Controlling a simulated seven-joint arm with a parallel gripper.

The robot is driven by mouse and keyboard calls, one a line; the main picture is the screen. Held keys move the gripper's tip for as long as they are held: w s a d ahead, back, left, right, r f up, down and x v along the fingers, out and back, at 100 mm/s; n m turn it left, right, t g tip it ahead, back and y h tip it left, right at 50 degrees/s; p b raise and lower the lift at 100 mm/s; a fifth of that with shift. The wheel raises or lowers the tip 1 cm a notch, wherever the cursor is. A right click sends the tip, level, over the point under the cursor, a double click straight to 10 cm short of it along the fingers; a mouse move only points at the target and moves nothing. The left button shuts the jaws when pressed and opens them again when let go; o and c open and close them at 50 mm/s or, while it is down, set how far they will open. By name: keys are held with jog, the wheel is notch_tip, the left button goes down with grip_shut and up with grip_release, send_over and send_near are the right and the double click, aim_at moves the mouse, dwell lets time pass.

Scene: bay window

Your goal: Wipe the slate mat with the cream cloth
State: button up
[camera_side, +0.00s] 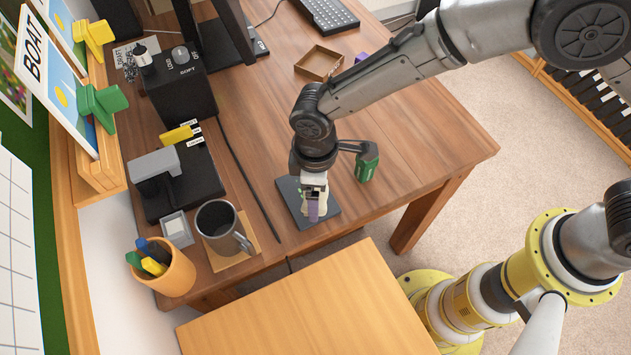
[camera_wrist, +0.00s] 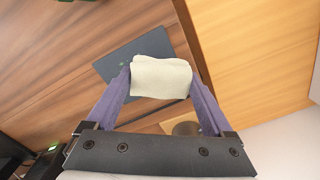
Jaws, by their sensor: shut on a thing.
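The slate mat (camera_side: 288,190) is a dark rectangle lying flat on the wooden desk near its front edge. My gripper (camera_side: 314,211) points down over it. In the wrist view my gripper (camera_wrist: 160,79) is shut on the cream cloth (camera_wrist: 160,76), a folded pad held between its two purple fingers. The cloth covers part of the mat (camera_wrist: 142,48) in that view. In the side view the cloth is mostly hidden by my gripper. I cannot tell whether it touches the mat.
A dark mug (camera_side: 218,222) on a tan coaster and an orange pen cup (camera_side: 168,270) stand left of the mat. A black cable (camera_side: 243,170) runs between. An empty brown tray (camera_side: 318,63) lies behind. A wooden seat or tabletop (camera_side: 310,305) is in front. The desk right of the mat is clear.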

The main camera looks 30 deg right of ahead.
jog(key=shift+f, duration=0.85)
notch_tip(320, 180, down, 2)
jog(key=shift+f, duration=0.1)
jog(key=shift+w, duration=0.85)
jog(key=shift+c, duration=0.7)
jog(key=shift+w, duration=3)
jog(key=shift+s, duration=3.95)
jog(key=shift+w+r, duration=0.1)
jog(key=shift+r, duration=4)
jog(key=shift+r, duration=0.1)
